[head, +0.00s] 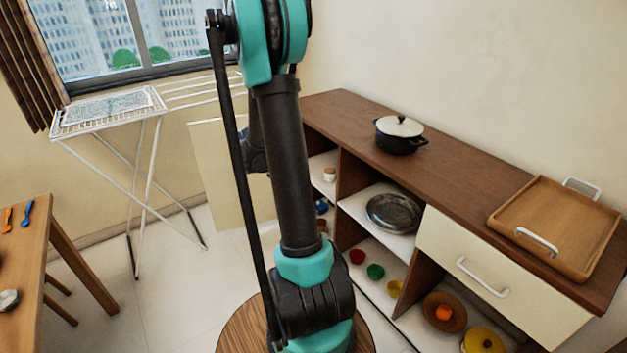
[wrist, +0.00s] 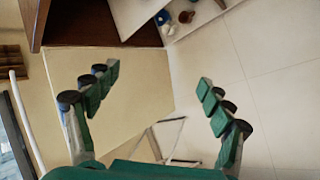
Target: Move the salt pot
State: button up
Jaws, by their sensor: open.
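No pot in view is clearly marked as the salt pot. A small pale jar with a brownish top (head: 329,174) stands on the upper left shelf of the brown cabinet; it may be the salt pot, but it is too small to tell. A black pot with a white lid (head: 400,134) stands on the cabinet top. In the wrist view my gripper (wrist: 158,82) is open, with nothing between its spread green fingers. It faces a pale panel and the floor, below the cabinet's corner. In the head view my arm hides most of the gripper.
The cabinet (head: 465,180) holds a metal pan (head: 394,212), several coloured items on lower shelves and a wooden tray (head: 555,225) on top. A drying rack (head: 110,112) stands at the back left, a table (head: 30,250) at the left. Floor between them is clear.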

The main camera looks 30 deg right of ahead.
jog(key=w+d+f+n+h, duration=0.4)
jog(key=w+d+f+n, duration=0.3)
jog(key=w+d+f, duration=0.6)
jog(key=d+f+n+h, duration=0.2)
jog(key=d+f+n, duration=0.4)
jog(key=d+f, duration=0.5)
jog(key=shift+w+f+t, duration=0.15)
jog(key=shift+w+t, duration=0.15)
jog(key=shift+w, duration=0.1)
